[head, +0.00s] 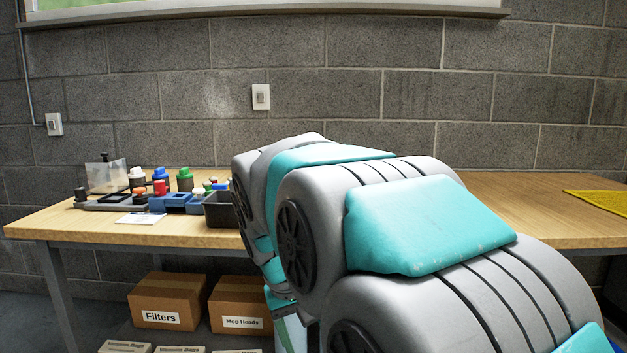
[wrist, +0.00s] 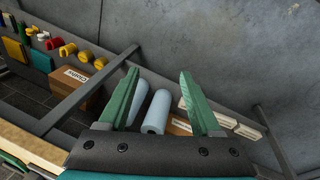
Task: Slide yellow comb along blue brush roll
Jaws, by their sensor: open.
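I cannot make out a yellow comb or a blue brush roll for certain in either view. My gripper (wrist: 158,76) shows in the wrist view with its two green fingers spread wide and nothing held. Pale blue rolls (wrist: 156,112) lie beyond the fingers, seen through the gap and apart from them. Several yellow cylindrical pieces (wrist: 68,50) sit at the upper left of the wrist view, well away from the fingers. In the head view my grey and teal arm covers the middle of the workbench, and the fingers cannot be made out there.
The wooden workbench (head: 500,205) has bare room at right, beside a yellow mat (head: 600,200). A black bin (head: 218,212), blue bins (head: 178,203) and small coloured items crowd its left part. Cardboard boxes (head: 166,300) stand below. A metal bar (wrist: 85,92) crosses the wrist view.

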